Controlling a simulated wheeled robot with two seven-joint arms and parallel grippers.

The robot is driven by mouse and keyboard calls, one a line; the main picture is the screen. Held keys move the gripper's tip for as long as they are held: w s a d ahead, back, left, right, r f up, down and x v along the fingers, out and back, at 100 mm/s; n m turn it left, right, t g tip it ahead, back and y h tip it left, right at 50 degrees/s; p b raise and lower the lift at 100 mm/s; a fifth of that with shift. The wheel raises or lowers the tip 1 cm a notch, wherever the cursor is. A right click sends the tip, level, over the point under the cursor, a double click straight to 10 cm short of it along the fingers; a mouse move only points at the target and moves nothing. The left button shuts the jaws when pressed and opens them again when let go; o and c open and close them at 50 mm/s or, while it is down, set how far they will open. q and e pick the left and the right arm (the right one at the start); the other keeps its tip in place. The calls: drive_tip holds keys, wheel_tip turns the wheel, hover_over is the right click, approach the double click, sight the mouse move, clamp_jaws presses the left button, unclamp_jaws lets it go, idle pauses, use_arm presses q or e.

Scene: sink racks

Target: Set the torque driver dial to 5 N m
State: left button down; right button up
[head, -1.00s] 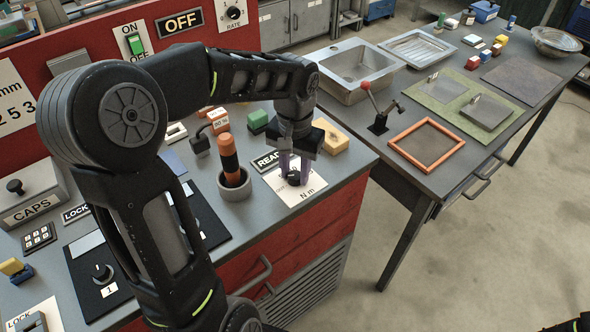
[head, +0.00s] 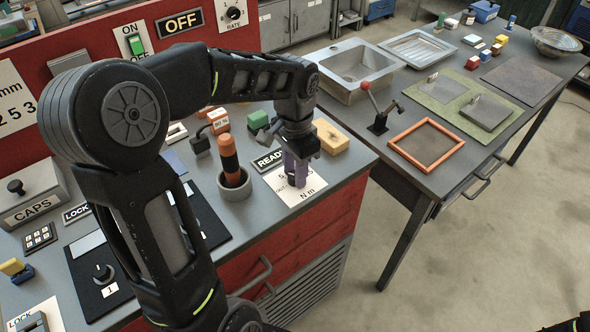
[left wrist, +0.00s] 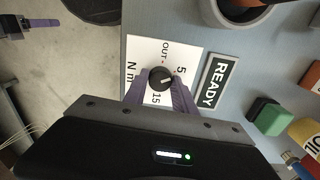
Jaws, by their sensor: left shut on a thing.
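The torque driver dial is a small round black knob (left wrist: 161,79) on a white card (left wrist: 142,55) printed with OUT, 5, 15 and N m. In the left wrist view a short light mark on the knob points roughly right, toward the side with the numbers; its exact setting is too small to read. My left gripper (head: 297,182) has its purple fingers down over the card (head: 312,187) and shut on the knob, one finger on each side. In the head view the fingers hide the knob.
A READY plate (head: 268,160) lies beside the card. An orange and black handled driver (head: 230,160) stands in a grey round holder (head: 236,190) to the left. A yellow block (head: 330,136) and a green block (head: 257,121) sit behind. The bench's front edge is close to the card.

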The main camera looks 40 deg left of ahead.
use_arm(q)
drive_tip(key=c, duration=1)
unclamp_jaws()
drive_tip(key=shift+r, duration=0.15)
wheel_tip(320, 180, up, 8)
drive_tip(key=shift+f+b, duration=0.2)
drive_tip(key=shift+b, duration=0.2)
drive_tip(key=shift+f, duration=0.1)
